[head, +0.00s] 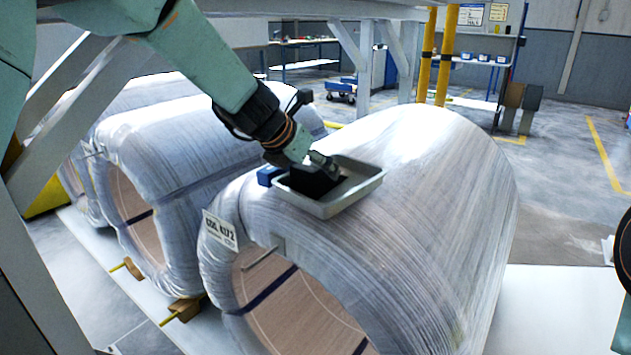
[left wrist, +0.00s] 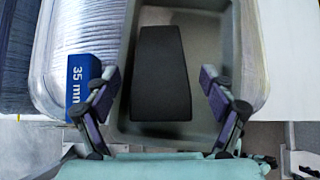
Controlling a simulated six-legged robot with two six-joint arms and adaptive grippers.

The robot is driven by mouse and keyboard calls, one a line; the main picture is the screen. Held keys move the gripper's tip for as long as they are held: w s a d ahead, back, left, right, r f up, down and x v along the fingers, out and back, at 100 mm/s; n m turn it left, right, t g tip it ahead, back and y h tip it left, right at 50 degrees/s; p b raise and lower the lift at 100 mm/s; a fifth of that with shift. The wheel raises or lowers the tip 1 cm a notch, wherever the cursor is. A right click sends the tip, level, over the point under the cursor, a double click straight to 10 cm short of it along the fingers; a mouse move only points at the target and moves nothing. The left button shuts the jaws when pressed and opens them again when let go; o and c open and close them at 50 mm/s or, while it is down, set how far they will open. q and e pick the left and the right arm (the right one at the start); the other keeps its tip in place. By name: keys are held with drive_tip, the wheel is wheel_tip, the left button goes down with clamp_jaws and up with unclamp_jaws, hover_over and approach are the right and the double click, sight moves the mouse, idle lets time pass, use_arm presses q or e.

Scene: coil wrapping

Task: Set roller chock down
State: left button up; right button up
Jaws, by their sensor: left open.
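The black wedge-shaped chock (left wrist: 160,85) lies in the grey tray (left wrist: 222,40), clear of the tray walls at left and right. The tray (head: 350,203) rests on top of the front wrapped coil (head: 430,190). My left gripper (head: 318,172) is over the tray, pointing down into it. In the left wrist view its two fingers (left wrist: 157,80) are spread apart, one on each side of the chock, with a gap on both sides. In the head view the chock is dark and partly hidden by the gripper. My right gripper is not in view.
A blue block marked 35 mm (left wrist: 84,85) sits just outside the tray's left wall. A second wrapped coil (head: 190,130) stands close at the left. Brown chocks with yellow handles (head: 184,308) are by the coils' bases. Yellow posts (head: 447,55) stand behind.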

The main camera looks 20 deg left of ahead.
use_arm(q)
drive_tip(key=shift+d+r, duration=0.1)
drive_tip(key=shift+c, duration=1.2)
drive_tip(key=shift+a, duration=0.2)
drive_tip(key=c, duration=0.4)
drive_tip(key=shift+d, duration=0.15)
drive_tip(key=c, duration=1.1)
drive_tip(key=shift+o, duration=0.2)
drive_tip(key=shift+r, duration=0.1)
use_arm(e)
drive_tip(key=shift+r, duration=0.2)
use_arm(q)
drive_tip(key=shift+a+r+p, duration=0.2)
drive_tip(key=shift+r+p, duration=0.45)
drive_tip(key=shift+p, duration=0.3)
drive_tip(key=shift+d+r+p, duration=0.2)
drive_tip(key=shift+r+p, duration=0.3)
drive_tip(key=shift+p, duration=0.2)
drive_tip(key=shift+r+p, duration=0.25)
drive_tip(key=shift+p, duration=0.15)
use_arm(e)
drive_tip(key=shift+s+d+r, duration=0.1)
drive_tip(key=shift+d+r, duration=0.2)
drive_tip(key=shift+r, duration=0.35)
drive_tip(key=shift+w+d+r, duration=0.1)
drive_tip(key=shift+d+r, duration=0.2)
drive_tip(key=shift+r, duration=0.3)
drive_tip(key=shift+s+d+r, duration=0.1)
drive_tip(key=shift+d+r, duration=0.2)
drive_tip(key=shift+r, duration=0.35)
